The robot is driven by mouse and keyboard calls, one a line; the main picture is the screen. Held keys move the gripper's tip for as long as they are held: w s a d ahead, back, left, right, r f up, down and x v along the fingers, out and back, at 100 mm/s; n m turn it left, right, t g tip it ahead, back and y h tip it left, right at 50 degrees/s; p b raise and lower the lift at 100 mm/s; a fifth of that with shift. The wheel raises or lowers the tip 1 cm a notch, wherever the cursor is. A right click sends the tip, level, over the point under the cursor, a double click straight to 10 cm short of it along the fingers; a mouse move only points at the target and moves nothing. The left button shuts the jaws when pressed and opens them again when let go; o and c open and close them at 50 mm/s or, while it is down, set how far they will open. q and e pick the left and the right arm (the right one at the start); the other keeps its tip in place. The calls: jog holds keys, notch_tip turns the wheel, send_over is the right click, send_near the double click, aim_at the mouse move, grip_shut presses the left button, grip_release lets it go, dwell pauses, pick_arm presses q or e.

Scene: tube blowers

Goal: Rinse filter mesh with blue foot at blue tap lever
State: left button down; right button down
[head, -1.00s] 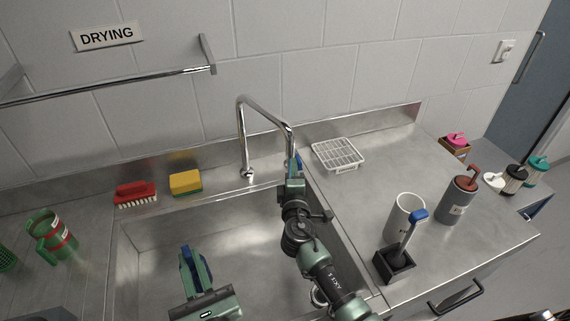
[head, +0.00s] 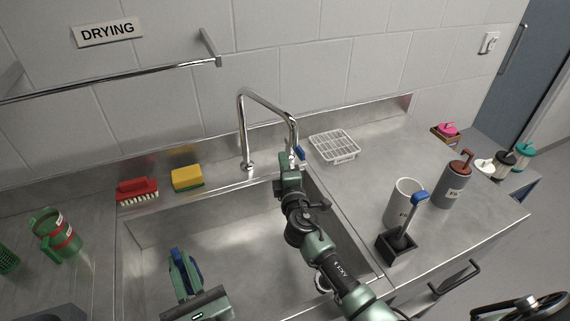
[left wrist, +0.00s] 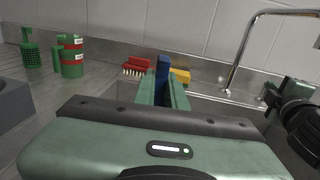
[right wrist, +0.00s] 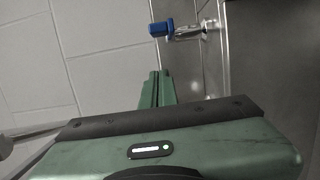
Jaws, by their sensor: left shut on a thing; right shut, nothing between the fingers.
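My left gripper (head: 182,258) is low over the sink basin. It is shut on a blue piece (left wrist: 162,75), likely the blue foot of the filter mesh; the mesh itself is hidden. The blue tap lever (head: 300,154) is at the right of the chrome tap (head: 244,130), on the sink's back edge. My right gripper (head: 287,163) is shut and empty, just beside the lever. In the right wrist view the lever (right wrist: 160,29) lies ahead of the fingertips (right wrist: 156,82), apart from them. I see no water running from the tap.
A red brush (head: 137,190) and a yellow sponge (head: 187,178) lie behind the basin. A white rack (head: 334,146), a mug (head: 403,200), a blue-handled brush in a black holder (head: 397,248) and a grey dispenser (head: 453,186) stand on the right counter. Green containers (head: 58,236) stand at left.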

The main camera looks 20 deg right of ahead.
jog(key=s+a+b, duration=0.1)
jog(key=s+a, duration=0.1)
jog(key=s, duration=0.7)
jog(key=shift+s, duration=0.4)
jog(key=shift+f, duration=0.15)
